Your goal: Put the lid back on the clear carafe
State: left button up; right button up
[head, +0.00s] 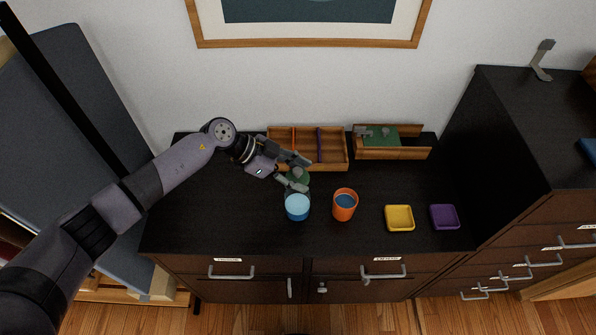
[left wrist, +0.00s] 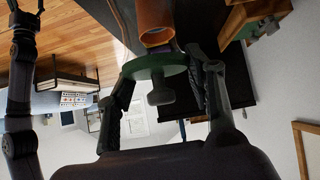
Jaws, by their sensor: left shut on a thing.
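My left gripper (head: 299,172) is shut on a green round lid (head: 296,178) with a grey knob. In the left wrist view the lid (left wrist: 152,65) sits between the two fingers (left wrist: 162,82). In the head view the lid is just behind and above a blue container (head: 297,207) with a pale blue top. This container may be the carafe; its clear walls cannot be made out, and the gripper hides part of its back edge. Whether lid and container touch cannot be told.
An orange cup (head: 345,204) stands close to the right of the blue container. Yellow (head: 400,217) and purple (head: 444,216) dishes lie farther right. A divided wooden tray (head: 335,168) and a wooden box (head: 405,154) line the back. The black dresser top (head: 230,229) is clear at front left.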

pick_arm(q)
jog(key=shift+p, duration=0.4)
dwell(0.6)
dwell(0.3)
jog(key=o, duration=0.9)
jog(key=o, duration=0.5)
